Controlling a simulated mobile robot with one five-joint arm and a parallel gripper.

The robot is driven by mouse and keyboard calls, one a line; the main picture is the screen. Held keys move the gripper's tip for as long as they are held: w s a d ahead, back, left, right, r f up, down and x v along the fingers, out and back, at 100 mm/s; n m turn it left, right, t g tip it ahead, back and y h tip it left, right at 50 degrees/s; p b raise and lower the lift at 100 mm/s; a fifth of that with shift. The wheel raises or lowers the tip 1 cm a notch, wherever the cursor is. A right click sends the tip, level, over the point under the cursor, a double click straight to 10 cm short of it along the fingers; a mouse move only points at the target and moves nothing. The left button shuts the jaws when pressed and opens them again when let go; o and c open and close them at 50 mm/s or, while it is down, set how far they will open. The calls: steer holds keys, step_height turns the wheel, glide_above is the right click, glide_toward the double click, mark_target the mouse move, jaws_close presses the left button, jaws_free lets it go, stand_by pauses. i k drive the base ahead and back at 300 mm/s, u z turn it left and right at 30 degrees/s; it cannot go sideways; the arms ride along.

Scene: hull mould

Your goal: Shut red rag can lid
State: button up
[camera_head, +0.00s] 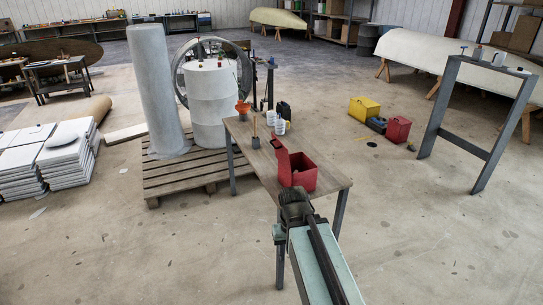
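The red rag can (318,181) is a square red box on the right end of a narrow wooden table (265,172). Its red lid (280,158) stands raised at the can's left edge, so the dark inside shows. My gripper (294,194) is at the near side of the can, low in front of its left part. It overlaps the can's lower front in the picture, and I cannot tell whether it touches. Its fingers are dark and too small to tell whether they are open or shut.
An orange funnel (243,107), a brush (255,130), white containers (280,126) and a dark bottle (283,109) stand farther back on the table. A pallet (183,178) with a white drum (212,107) is to the left.

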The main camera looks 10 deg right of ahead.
mark_target(282, 154)
steer(key=z, duration=0.45)
steer(key=i, duration=1.05)
steer(key=u, duration=2.3)
steer(key=i, duration=0.4)
steer(key=u, duration=0.25)
